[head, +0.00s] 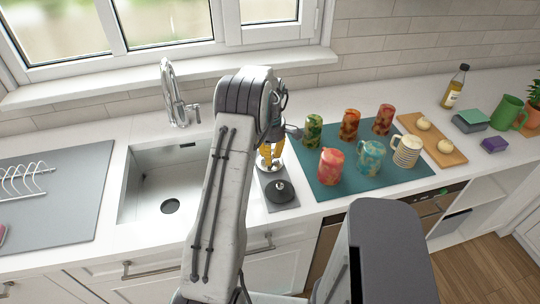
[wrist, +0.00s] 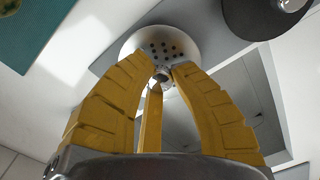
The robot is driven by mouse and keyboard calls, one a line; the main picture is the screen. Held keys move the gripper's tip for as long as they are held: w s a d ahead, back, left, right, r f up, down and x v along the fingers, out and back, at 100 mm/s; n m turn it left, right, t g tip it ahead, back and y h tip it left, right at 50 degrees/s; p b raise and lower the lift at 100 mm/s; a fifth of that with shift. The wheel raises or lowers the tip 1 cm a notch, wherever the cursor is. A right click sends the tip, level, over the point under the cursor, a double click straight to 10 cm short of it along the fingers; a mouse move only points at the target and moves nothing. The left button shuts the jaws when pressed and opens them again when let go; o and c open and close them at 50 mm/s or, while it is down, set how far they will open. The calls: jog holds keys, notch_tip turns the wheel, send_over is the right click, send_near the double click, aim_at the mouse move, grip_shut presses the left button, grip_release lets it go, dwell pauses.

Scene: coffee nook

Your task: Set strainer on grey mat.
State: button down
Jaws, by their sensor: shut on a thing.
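My gripper (head: 271,157) has its yellow fingers closed on the small knob of the strainer. The strainer is a shiny metal disc with dark holes, seen below the fingertips in the wrist view (wrist: 141,43). In the head view it is small and partly hidden by the fingers. The narrow grey mat (head: 273,207) lies on the counter between the sink and the teal mat. The strainer is over the rear part of this mat; I cannot tell whether it touches it.
A black round lid-like thing (head: 280,192) with a knob sits on the grey mat's front part. The sink (head: 150,185) is to the left. Several mugs stand on the teal mat (head: 319,194) to the right. A wider grey mat (head: 75,225) with a wire rack lies far left.

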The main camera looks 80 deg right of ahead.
jog(key=c, duration=1.2)
grip_release()
jog(key=shift+f, duration=0.1)
